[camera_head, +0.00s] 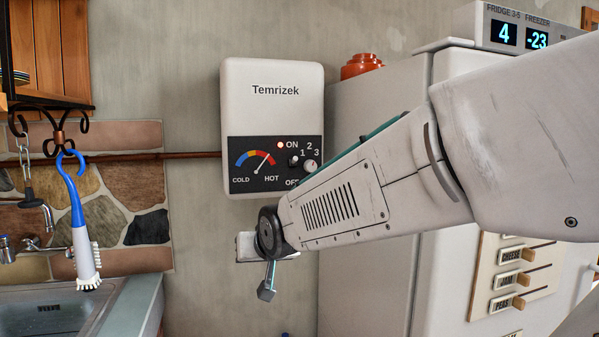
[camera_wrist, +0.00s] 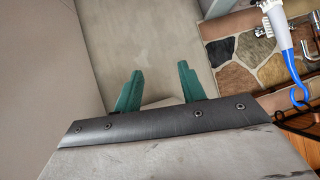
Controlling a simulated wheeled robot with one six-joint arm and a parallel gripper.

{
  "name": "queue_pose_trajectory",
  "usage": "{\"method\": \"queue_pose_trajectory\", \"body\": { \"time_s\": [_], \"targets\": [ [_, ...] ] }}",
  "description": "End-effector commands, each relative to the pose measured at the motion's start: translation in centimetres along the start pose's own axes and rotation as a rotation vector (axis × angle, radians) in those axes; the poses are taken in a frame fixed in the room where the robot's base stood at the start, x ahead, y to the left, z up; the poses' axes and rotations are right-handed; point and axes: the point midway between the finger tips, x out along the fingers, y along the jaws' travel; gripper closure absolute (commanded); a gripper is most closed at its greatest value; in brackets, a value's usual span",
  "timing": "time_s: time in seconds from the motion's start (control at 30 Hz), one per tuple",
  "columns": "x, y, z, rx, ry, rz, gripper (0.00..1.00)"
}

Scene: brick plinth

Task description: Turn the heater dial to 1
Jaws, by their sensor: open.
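The heater (camera_head: 271,75) is a white wall box marked Temrizek with a dark lower panel. Its pale round dial (camera_head: 310,166) sits at the panel's right, below the marks 1, 2 and 3; my arm partly covers that corner. The pointer setting is too small to read. A red light glows beside ON, and the gauge needle (camera_head: 263,161) leans toward HOT. My gripper (camera_wrist: 158,82) has two green fingers, apart with nothing between them, in the wrist view.
A fridge (camera_head: 365,220) stands right of the heater, with a red-orange object (camera_head: 361,66) on top. At left are a sink (camera_head: 55,310), a hanging brush (camera_head: 85,260) and a wooden cabinet (camera_head: 60,45). A pipe (camera_head: 190,155) runs left from the heater.

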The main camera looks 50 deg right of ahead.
Motion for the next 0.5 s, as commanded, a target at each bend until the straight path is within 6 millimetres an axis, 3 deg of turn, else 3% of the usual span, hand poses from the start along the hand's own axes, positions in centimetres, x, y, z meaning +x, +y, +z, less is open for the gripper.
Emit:
{"method": "queue_pose_trajectory", "body": {
  "time_s": [0.1, 0.2, 0.33, 0.5],
  "targets": [
    [2.3, 4.2, -5.4, 0.096, 0.253, 0.048, 0.60],
    [2.8, 7.8, -9.5, 0.159, 0.472, 0.072, 0.60],
    [2.0, 12.2, -13.2, 0.207, 0.723, 0.091, 0.60],
    [0.2, 15.9, -15.6, 0.226, 0.947, 0.099, 0.60]
  ]
}}
